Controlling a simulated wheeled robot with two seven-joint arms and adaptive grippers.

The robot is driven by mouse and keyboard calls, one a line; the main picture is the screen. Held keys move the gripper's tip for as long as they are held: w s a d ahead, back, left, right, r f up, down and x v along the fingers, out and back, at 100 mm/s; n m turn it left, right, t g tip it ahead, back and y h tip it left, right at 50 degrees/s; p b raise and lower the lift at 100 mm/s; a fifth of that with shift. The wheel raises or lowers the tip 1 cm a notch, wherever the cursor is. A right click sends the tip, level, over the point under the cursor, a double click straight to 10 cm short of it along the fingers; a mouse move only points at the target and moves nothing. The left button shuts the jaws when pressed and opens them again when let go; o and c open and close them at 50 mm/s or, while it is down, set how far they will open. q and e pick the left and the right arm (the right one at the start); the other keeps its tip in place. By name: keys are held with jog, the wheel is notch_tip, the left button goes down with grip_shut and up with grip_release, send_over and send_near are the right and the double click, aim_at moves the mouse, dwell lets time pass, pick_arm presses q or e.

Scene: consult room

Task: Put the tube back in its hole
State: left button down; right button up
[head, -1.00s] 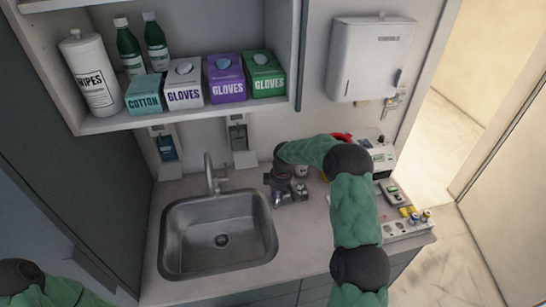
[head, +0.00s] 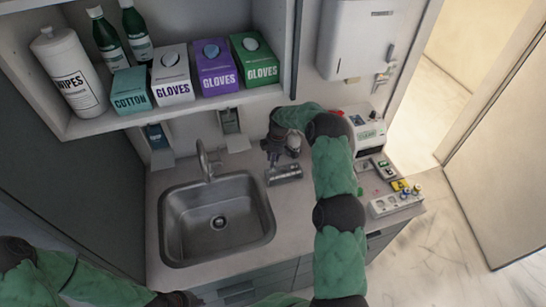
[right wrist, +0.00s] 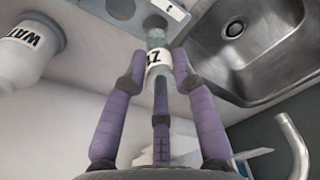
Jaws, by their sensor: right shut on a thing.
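My right gripper (head: 272,152) is over the counter just right of the sink, with its fingers pointing down. In the right wrist view its purple fingers (right wrist: 158,85) are closed around a tube (right wrist: 158,57) with a white label and a grey-green end. That end lies by a pale rack (right wrist: 172,8) with a dark slot at the top edge. I cannot tell whether the tube is in a hole. In the head view a small grey rack (head: 284,174) lies just below the gripper. My left gripper (head: 178,299) is at the bottom edge, its fingers unclear.
The sink (head: 218,220) is left of the rack, with its faucet (head: 208,165) behind. A bottle (head: 294,145) stands close beside the gripper; a labelled bottle (right wrist: 28,48) shows in the wrist view. Devices and a white rack (head: 396,200) fill the counter's right end. A shelf overhangs the back.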

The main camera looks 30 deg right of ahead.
jog(key=shift+f, duration=0.4)
jog(key=shift+s+f+b, duration=0.1)
jog(key=shift+f+b, duration=0.05)
jog(key=shift+b, duration=0.3)
jog(key=shift+b, duration=0.35)
dwell(0.5)
jog(key=shift+f, duration=0.15)
dwell(0.5)
jog(key=shift+f+b, duration=0.5)
jog(key=shift+b, duration=0.05)
jog(key=shift+f+b, duration=0.3)
jog(key=shift+f, duration=0.05)
jog(key=shift+f+b, duration=1.15)
jog(key=shift+f, duration=0.2)
